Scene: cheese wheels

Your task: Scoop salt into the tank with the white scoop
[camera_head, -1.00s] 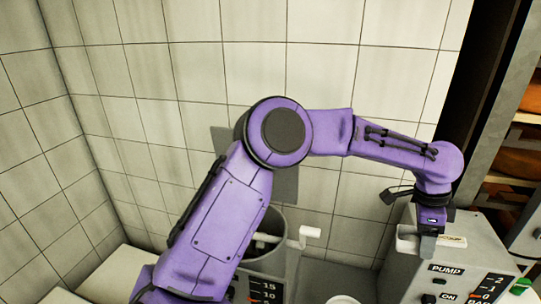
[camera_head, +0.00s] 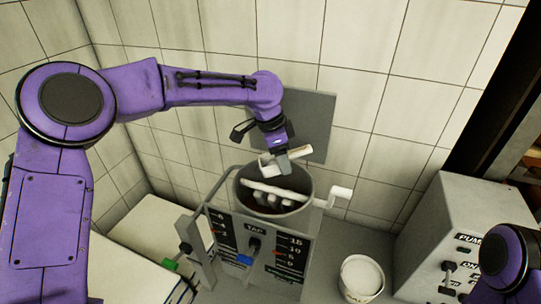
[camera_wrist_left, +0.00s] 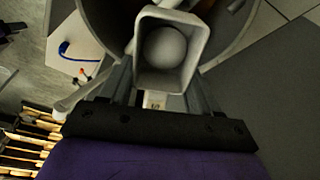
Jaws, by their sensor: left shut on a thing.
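My left gripper (camera_head: 281,160) is shut on the white scoop (camera_head: 294,153) and holds it above the open top of the tank. In the left wrist view the scoop (camera_wrist_left: 142,75) is a square-mouthed white cup between the fingers, with a rounded pale mound of salt (camera_wrist_left: 165,48) inside. The tank (camera_head: 238,188) is a grey round vessel behind a panel marked TAP. A white bar with paddles (camera_head: 275,192) lies across its opening. The tank's wall (camera_wrist_left: 100,20) also surrounds the scoop in the left wrist view. My right gripper is out of view.
A white tub (camera_head: 361,278) stands right of the tank. A grey pump box (camera_head: 450,215) with switches is at the right, partly covered by my right arm. A white handle (camera_head: 340,195) sticks out from the tank's right side. White counter (camera_head: 150,225) lies at the left.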

